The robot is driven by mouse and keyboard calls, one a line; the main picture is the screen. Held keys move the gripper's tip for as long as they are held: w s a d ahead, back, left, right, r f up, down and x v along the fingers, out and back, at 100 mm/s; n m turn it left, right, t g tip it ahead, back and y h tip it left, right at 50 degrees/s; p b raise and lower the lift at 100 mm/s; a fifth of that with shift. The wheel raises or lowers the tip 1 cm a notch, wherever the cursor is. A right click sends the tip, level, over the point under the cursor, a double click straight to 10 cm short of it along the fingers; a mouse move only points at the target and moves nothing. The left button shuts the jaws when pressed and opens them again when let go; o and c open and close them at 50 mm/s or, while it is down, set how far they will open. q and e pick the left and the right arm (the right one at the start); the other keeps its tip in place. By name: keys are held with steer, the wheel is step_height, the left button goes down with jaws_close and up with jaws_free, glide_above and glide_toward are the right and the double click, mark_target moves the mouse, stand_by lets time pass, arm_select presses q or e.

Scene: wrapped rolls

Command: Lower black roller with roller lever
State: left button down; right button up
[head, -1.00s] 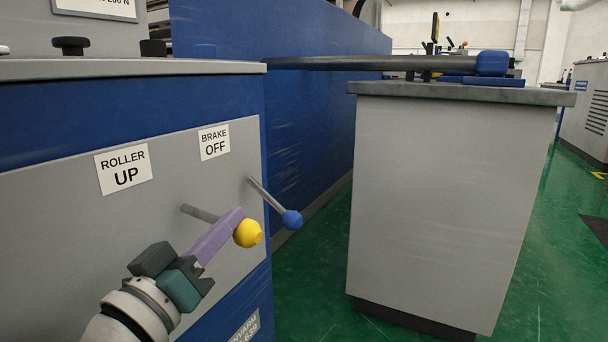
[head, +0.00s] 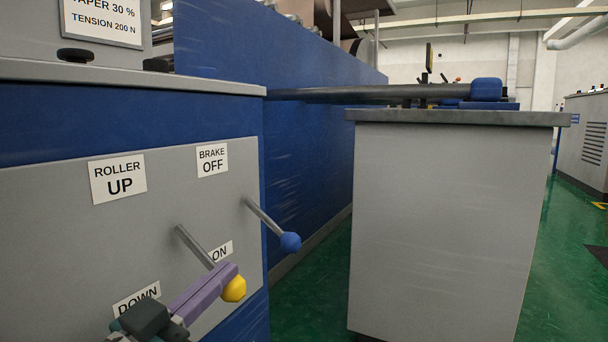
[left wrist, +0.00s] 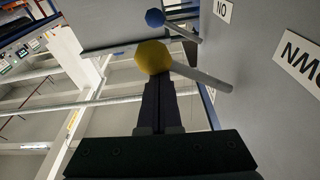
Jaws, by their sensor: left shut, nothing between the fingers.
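The roller lever is a grey rod (head: 192,243) with a yellow knob (head: 234,289), on the grey panel beside a "ROLLER UP" label (head: 117,178) and above a "DOWN" label (head: 136,298). The rod slants down to the right. My left gripper (head: 226,276) is shut, its purple fingers against or just above the knob. In the left wrist view the closed fingertips (left wrist: 157,80) meet the yellow knob (left wrist: 152,57); contact is unclear. A long dark bar (head: 370,94) with a blue end block (head: 487,90) may be the black roller. My right gripper is not in view.
The brake lever with a blue knob (head: 290,242) sticks out close to the right of the roller lever, near a "BRAKE OFF" label (head: 212,160). A grey cabinet (head: 435,220) stands to the right. Green floor (head: 310,285) lies between.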

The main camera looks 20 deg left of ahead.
arm_select(q)
steer(key=shift+r, duration=0.1)
stand_by(0.3)
steer(key=r+p, duration=0.3)
steer(key=shift+w+r, duration=0.25)
steer(key=shift+r, duration=0.15)
steer(key=d+p+v, duration=0.1)
steer(key=p+v, duration=0.2)
steer(key=v, duration=0.7)
steer(key=shift+a, duration=0.35)
